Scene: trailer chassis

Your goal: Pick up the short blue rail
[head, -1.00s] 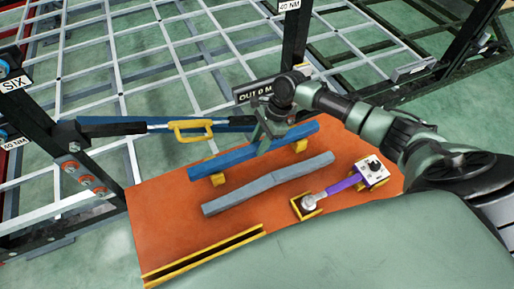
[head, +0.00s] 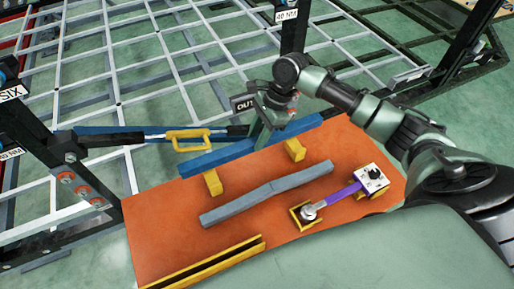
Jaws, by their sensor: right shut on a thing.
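The short blue rail (head: 220,155) is in the jaws of my right gripper (head: 264,135), which comes down on it from above near its middle. The rail lies slantwise in the picture, its right end higher. It appears raised clear of the two yellow supports, the left one (head: 213,183) and the right one (head: 294,150), which now show in front of it. The gripper's fingertips are partly hidden by the rail and the gripper body. My left gripper is not in view.
A grey rail (head: 266,193) lies on the orange tabletop (head: 165,225). A purple-handled tool (head: 345,193) sits in yellow holders at right, and a yellow channel (head: 205,268) lies at the front edge. Behind are a yellow-handled bar (head: 190,136) and the white chassis grid (head: 150,77).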

